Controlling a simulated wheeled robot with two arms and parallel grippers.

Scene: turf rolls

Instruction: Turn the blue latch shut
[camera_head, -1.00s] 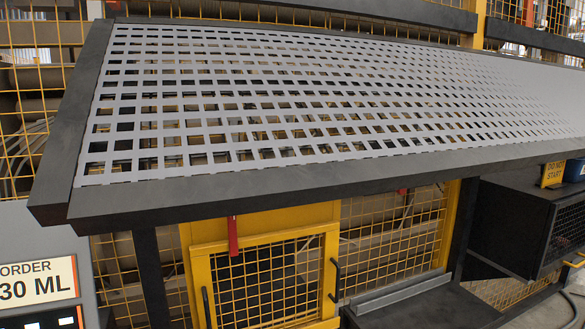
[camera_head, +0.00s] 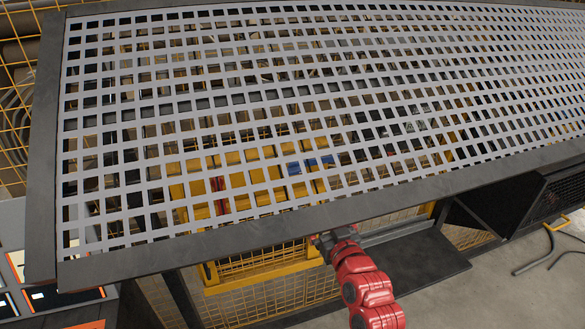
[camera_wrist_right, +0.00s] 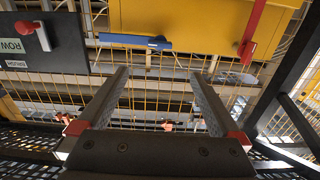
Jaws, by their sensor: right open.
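The blue latch (camera_wrist_right: 133,42) is a flat bar lying nearly level along the lower edge of a yellow box in the right wrist view, with a darker knob near its right end. In the head view, blue parts (camera_head: 310,165) show only in pieces through the grating; I cannot tell the latch's angle there. My right gripper (camera_wrist_right: 158,76) is open and empty, its two fingers pointing toward the latch, which is apart from them, just beyond the fingertips. In the head view my right gripper (camera_head: 324,241) is at the grating's front edge, partly hidden by it. My left gripper is not in view.
The yellow box (camera_wrist_right: 190,20) carries a red lever (camera_wrist_right: 250,45) to the right of the latch. A dark panel with a red knob (camera_wrist_right: 27,27) is at the left. The grey grating (camera_head: 300,110) with its dark frame (camera_head: 180,255) covers the area above. Yellow mesh lies behind.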

